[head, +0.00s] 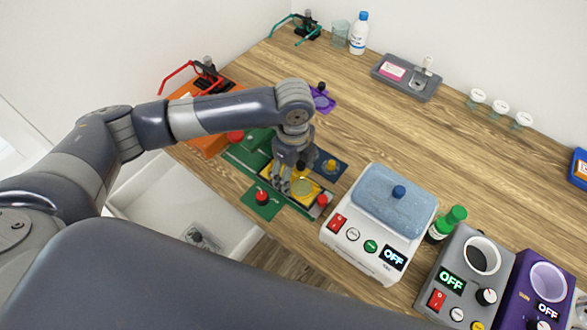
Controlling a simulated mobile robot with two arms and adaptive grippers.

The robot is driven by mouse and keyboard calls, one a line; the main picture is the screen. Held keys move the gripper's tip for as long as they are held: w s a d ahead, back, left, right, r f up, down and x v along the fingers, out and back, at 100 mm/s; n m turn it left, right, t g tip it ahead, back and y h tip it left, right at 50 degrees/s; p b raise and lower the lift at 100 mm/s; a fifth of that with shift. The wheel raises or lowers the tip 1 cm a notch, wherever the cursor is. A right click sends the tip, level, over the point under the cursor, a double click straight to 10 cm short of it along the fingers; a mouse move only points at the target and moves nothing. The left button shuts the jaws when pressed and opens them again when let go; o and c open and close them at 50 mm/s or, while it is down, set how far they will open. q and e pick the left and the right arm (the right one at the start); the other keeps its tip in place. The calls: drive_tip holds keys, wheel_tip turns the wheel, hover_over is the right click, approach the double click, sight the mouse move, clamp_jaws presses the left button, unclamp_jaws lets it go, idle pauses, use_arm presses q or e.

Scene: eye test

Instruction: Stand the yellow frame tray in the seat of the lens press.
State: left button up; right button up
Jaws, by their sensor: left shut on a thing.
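The yellow frame tray (312,196) shows below my left gripper, with a pale round piece in its middle. My left gripper (281,184) points down and is shut on the tray at its left part, and its fingers hide some of it. The tray is over or on the long green device (232,155), which I take for the lens press. My wrist hides the middle of that device, so its seat is not clear. I cannot tell whether the tray touches the seat or is held just above it. My right gripper is out of view.
A green pad with a red knob (262,197) lies in front, near the table edge. A blue plate (333,169) and a purple holder (322,100) are close behind. A white device with a blue lid (392,203) stands right.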

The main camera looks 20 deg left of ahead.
use_arm(q)
drive_tip(key=shift+f, duration=0.1)
drive_tip(key=o, duration=1.2)
drive_tip(key=shift+o, duration=1.1)
wheel_tip(320, 180, up, 6)
drive_tip(key=p, duration=0.6)
drive_tip(key=shift+p, duration=0.35)
